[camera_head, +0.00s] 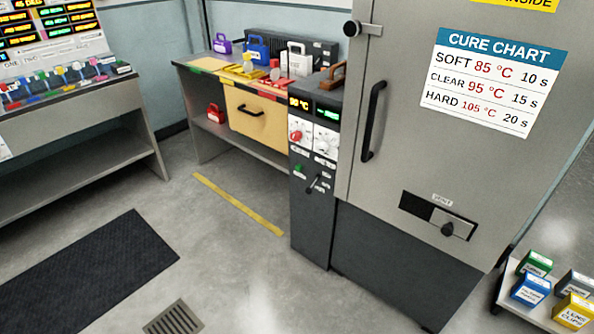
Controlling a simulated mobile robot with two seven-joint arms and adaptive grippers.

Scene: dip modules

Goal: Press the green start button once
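The green start button (298,168) looks like a small green spot on the front of the dark control column (309,215), below the dials. It is small in this view, and I cannot tell whether it is pressed in. Above it are a red knob (296,136), a white dial (322,139) and two lit displays, one orange and one green. A dark lever (312,184) sits just right of and below the button. Neither of my grippers shows in this view.
A grey oven cabinet (400,160) with a black door handle (373,120) stands right of the column. A bench (190,66) with coloured cases is behind left. A cart (510,290) with boxes is at lower right. The floor in front is clear, with a dark mat (95,270).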

